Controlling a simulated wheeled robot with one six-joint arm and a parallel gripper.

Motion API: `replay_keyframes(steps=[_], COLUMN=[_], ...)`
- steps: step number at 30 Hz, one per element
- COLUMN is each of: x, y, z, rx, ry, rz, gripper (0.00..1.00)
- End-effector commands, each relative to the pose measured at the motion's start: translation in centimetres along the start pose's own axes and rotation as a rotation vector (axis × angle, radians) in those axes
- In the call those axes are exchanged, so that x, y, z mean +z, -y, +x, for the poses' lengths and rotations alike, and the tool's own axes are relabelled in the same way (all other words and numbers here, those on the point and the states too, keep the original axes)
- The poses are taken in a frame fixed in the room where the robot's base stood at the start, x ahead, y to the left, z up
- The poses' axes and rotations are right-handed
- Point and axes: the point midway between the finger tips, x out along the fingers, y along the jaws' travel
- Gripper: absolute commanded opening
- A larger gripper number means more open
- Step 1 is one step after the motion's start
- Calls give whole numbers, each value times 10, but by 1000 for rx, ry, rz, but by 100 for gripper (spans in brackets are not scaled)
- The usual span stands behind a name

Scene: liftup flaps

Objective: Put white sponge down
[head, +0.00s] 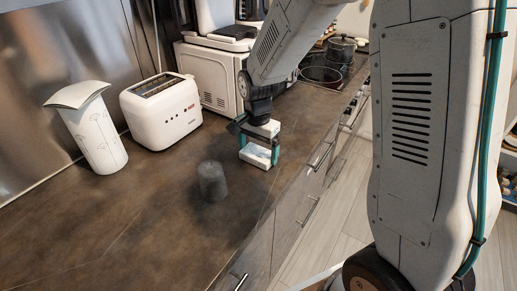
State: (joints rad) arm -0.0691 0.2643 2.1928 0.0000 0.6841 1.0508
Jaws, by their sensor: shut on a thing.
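My gripper (259,150) points down over the brown countertop, near its front edge. Its teal-edged fingers are shut on the white sponge (256,156), which shows as a small pale block between them. The sponge is at or just above the countertop (130,215); I cannot tell whether it touches. The fingers hide part of the sponge.
A dark grey cylinder (212,181) stands left of and nearer than my gripper. A white appliance (211,78) and pots (341,48) are farther back. The front-left counter is clear.

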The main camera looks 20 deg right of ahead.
Motion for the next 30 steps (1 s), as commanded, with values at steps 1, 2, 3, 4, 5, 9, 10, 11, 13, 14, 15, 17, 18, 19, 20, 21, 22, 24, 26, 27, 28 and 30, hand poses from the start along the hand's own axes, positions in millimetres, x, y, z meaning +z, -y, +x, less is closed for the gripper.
replay_keyframes(steps=[1,2,3,4,5,9,10,11,13,14,15,17,18,19,20,21,22,24,26,27,28,30], x=[0,0,0,0,0,0,0,0,0,0,0,0,0,-1,0,0,0,0,0,0,0,0], y=[0,0,0,0,0,0,0,0,0,0,0,1,1,1,1,0,1,1,0,0,0,0], z=[2,3,3,2,2,2,2,1,-3,-6,-11,-22,-30,-36,-43,-52,-59,-74,-86,-93,-98,-108], rx=[1,1,1,1,1,1,0,0,-1,-1,-1,-4,-4,-5,-5,-4,-5,-4,-4,-3,-3,-2], ry=[1,1,1,0,0,0,0,0,-1,-1,-1,-2,-2,-3,-3,-2,-3,-2,-2,-2,-2,-1], rz=[0,0,0,0,0,0,0,0,0,0,0,0,0,0,0,0,0,0,0,0,0,0], gripper=[72,72,98,100,100,100,100,100,100,100,100,100,100,100,100,100,100,100,100,100,100,100])
